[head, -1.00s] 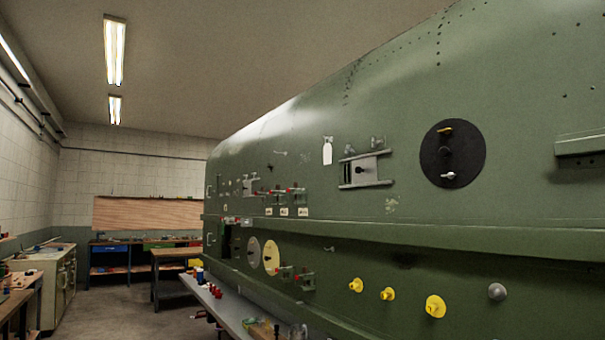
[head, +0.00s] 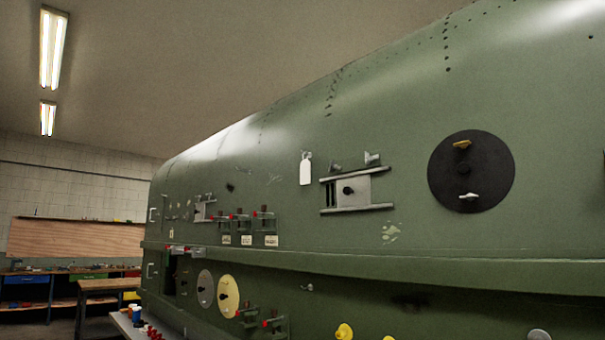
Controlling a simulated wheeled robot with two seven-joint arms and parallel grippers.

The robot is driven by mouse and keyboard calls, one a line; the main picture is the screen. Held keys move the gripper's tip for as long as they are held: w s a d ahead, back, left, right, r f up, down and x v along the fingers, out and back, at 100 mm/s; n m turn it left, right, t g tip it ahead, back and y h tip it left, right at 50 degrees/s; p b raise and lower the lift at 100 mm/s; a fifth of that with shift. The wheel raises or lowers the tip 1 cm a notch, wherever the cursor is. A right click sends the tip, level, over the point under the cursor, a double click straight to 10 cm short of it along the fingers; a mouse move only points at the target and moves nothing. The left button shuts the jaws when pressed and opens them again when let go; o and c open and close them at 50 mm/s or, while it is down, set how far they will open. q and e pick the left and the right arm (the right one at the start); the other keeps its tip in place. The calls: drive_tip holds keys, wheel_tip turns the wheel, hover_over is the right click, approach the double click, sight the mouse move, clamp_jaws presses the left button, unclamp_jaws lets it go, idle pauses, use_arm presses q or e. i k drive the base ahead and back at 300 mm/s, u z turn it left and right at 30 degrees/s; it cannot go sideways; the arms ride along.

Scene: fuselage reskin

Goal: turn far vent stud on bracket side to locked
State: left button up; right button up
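Neither of my grippers shows in the head view. A round black disc (head: 442,172) is on the green fuselage side at the right. Farther away and lower are a grey disc (head: 205,279) and a cream disc (head: 229,286), each with a dark knob. I cannot tell which stud is the far vent stud, or any stud's lock state.
Several red-handled latches (head: 242,216) sit on the far panel. A white tag (head: 305,172) hangs by the rails. A ledge (head: 400,262) runs along the fuselage, with a yellow knob (head: 344,331) below.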

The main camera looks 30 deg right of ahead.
sight(333, 166)
drive_tip(key=i, duration=3.3)
drive_tip(key=z, duration=3.3)
